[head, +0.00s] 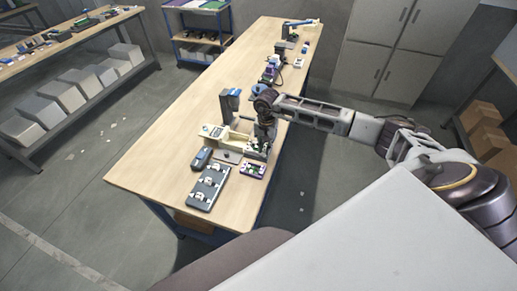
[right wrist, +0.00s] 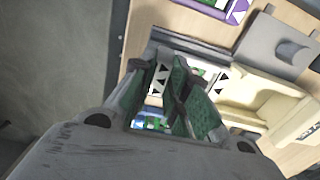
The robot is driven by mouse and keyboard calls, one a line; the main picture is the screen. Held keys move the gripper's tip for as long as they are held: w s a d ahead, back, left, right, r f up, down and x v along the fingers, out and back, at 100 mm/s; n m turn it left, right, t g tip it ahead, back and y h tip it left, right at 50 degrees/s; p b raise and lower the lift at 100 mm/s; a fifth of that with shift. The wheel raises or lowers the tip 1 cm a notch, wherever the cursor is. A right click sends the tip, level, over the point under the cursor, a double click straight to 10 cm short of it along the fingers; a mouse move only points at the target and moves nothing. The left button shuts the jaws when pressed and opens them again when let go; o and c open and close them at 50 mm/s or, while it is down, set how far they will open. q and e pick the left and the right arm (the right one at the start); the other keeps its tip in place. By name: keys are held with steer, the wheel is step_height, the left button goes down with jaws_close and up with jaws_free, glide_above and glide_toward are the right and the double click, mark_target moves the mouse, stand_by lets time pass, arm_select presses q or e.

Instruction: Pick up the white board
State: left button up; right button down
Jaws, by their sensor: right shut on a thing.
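My right gripper (head: 263,142) points down at the near right part of the wooden table, beside a beige fixture (head: 214,132). In the right wrist view its green-padded fingers (right wrist: 175,88) are close together, shut on the white board (right wrist: 157,82). Only parts of the board show, white with black triangles, on both sides of the fingers. The fingers hide its middle, and I cannot tell whether it is clear of the surface below. The beige fixture also shows right of the fingers in the right wrist view (right wrist: 252,97). My left gripper is not in view.
A purple-edged tray with a green board (head: 253,169) lies nearer. A grey plate with a knob (head: 229,156), a dark tray with white parts (head: 208,187) and a blue-black device (head: 202,158) are close by. A blue-topped post (head: 230,98) stands behind. The table's left side is clear.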

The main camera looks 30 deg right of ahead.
steer(key=shift+r, duration=0.1)
step_height(320, 180, up, 10)
steer(key=b, duration=0.2)
stand_by(0.6)
steer(key=shift+f, duration=0.2)
stand_by(0.4)
